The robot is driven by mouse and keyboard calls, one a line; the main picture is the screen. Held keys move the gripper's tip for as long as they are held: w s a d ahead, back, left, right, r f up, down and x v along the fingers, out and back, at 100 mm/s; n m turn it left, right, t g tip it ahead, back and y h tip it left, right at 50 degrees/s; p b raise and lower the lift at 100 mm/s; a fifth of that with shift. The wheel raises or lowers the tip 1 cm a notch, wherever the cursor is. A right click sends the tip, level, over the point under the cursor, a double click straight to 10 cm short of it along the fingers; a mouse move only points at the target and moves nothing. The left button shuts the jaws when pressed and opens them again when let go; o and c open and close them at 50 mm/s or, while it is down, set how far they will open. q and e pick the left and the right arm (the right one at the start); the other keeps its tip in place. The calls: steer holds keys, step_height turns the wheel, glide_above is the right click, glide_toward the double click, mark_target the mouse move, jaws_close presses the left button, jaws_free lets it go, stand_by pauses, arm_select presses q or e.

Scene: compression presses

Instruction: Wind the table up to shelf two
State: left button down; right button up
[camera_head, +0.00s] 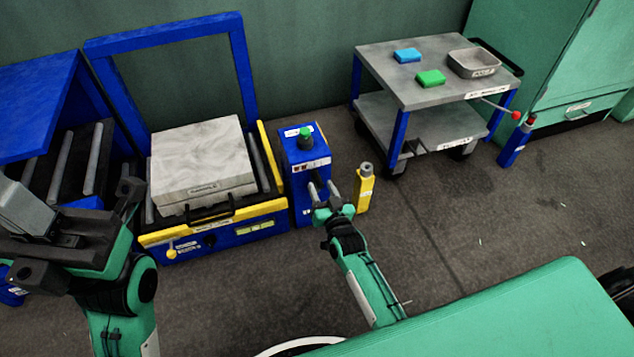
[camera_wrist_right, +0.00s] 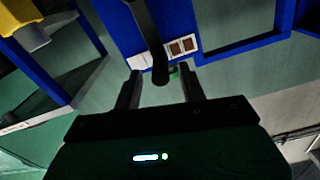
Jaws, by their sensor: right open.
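A blue post (camera_head: 299,172) with a green knob (camera_head: 305,133) and a small labelled panel (camera_head: 310,165) stands beside a blue and yellow roller table (camera_head: 262,222). A pale block (camera_head: 203,160) rests on that table. My right gripper (camera_head: 323,188) is open in front of the post. In the wrist view, a dark bar (camera_wrist_right: 152,35) reaches down between the right gripper's fingers (camera_wrist_right: 160,88); contact cannot be told. The panel (camera_wrist_right: 180,46) lies just beyond. My left gripper (camera_head: 75,215) is at the left, away from the post; its jaw state is unclear. No shelf numbers are readable.
A yellow bottle-like object (camera_head: 364,190) stands right of the post. A grey two-level trolley (camera_head: 440,125) holds a blue block, a green block and a tray. A blue post with a red top (camera_head: 514,145) stands right of it. Open floor lies in front.

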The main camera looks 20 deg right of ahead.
mark_target(317, 178)
steer(key=shift+w+a+b, duration=0.1)
steer(key=shift+w+b, duration=0.6)
steer(key=shift+w, duration=1.6)
jaws_close()
